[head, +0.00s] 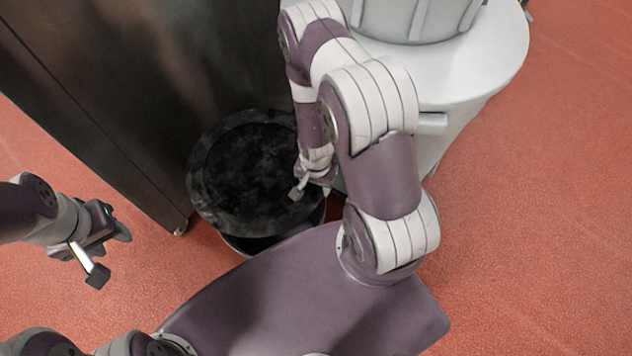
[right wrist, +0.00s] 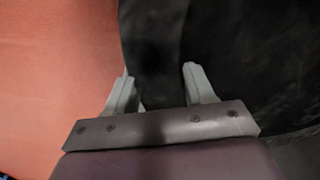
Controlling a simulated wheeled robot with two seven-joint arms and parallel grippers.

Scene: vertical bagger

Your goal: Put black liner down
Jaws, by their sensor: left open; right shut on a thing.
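The black liner (head: 245,172) is a dark, mottled round shape with a broad rim, low beside the dark cabinet in the head view. My right gripper (head: 304,184) is at its right edge. In the right wrist view, the fingers of my right gripper (right wrist: 160,88) stand on either side of a strip of black material, shut on the liner (right wrist: 156,45). The arm covers part of the liner's right side. My left gripper (head: 110,253) is open and empty at the left, over the floor and apart from the liner.
A dark cabinet (head: 120,95) stands at the upper left, close to the liner. A dark grey rounded base (head: 262,243) shows under the liner's front edge. A pale round-topped stand (head: 480,55) is at the upper right. Red floor (head: 545,200) is clear at the right.

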